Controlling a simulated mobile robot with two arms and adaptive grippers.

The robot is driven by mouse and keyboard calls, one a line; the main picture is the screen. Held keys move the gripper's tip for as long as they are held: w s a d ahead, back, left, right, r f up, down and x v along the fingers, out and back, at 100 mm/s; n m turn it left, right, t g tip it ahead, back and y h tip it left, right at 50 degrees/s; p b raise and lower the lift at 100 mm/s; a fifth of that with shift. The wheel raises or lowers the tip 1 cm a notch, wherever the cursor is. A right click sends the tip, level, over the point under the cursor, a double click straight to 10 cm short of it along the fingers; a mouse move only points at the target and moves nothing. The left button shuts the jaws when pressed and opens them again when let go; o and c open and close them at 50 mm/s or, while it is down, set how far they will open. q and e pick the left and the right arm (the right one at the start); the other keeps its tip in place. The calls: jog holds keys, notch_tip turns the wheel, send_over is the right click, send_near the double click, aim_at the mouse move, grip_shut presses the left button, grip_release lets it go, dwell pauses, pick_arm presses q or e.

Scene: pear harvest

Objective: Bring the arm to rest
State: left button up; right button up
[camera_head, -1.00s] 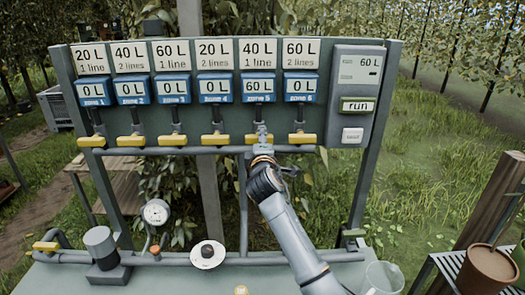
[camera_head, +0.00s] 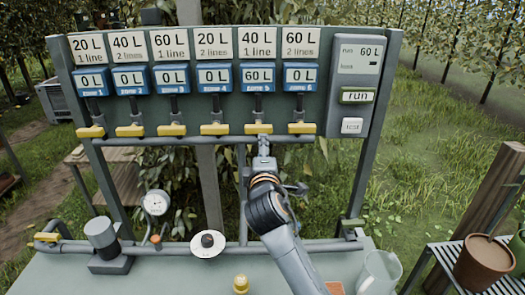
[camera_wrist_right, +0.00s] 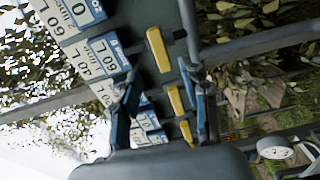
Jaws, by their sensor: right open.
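My right arm (camera_head: 283,250) reaches up from the bottom of the head view. Its gripper (camera_head: 263,150) is just below the fifth yellow valve handle (camera_head: 258,129), and whether they touch cannot be told there. In the right wrist view the gripper (camera_wrist_right: 162,88) has its two fingers spread with nothing held between them. Yellow handles (camera_wrist_right: 158,48) show beyond the fingers. The fifth blue meter (camera_head: 258,77) reads 60 L, while the other meters read 0 L. My left gripper is not in view.
A control box (camera_head: 357,75) with a run button stands right of the meters. A grey pipe (camera_head: 200,141) runs under the valves. The bench (camera_head: 180,272) carries a gauge (camera_head: 156,203), a white disc with a dark knob (camera_head: 208,243) and a clear jug (camera_head: 379,272). A pot (camera_head: 484,262) stands at right.

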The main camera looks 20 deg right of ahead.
jog(key=s+d+f+m+g+y, duration=0.1)
jog(key=s+f+m+g, duration=0.3)
jog(key=s+f, duration=0.6)
jog(key=s+d+f+m+g+y, duration=0.1)
jog(key=s+f+m+g, duration=0.2)
jog(key=s+f, duration=0.65)
jog(key=s+a+f+m+g+y, duration=0.1)
jog(key=s+f+m+g, duration=0.1)
jog(key=s+f, duration=0.35)
jog(key=s+f+m+g+y, duration=0.1)
jog(key=s+f+m+g, duration=0.15)
jog(key=s, duration=0.55)
jog(key=s+a+f+m+g+y, duration=0.1)
jog(key=s+f+g, duration=0.25)
jog(key=s, duration=0.35)
notch_tip(320, 180, down, 27)
jog(key=s, duration=0.2)
jog(key=s+d+f+g, duration=0.1)
jog(key=s+d+f, duration=0.2)
jog(key=s+f, duration=1.1)
jog(key=shift+s+f, duration=0.3)
jog(key=shift+s, duration=0.4)
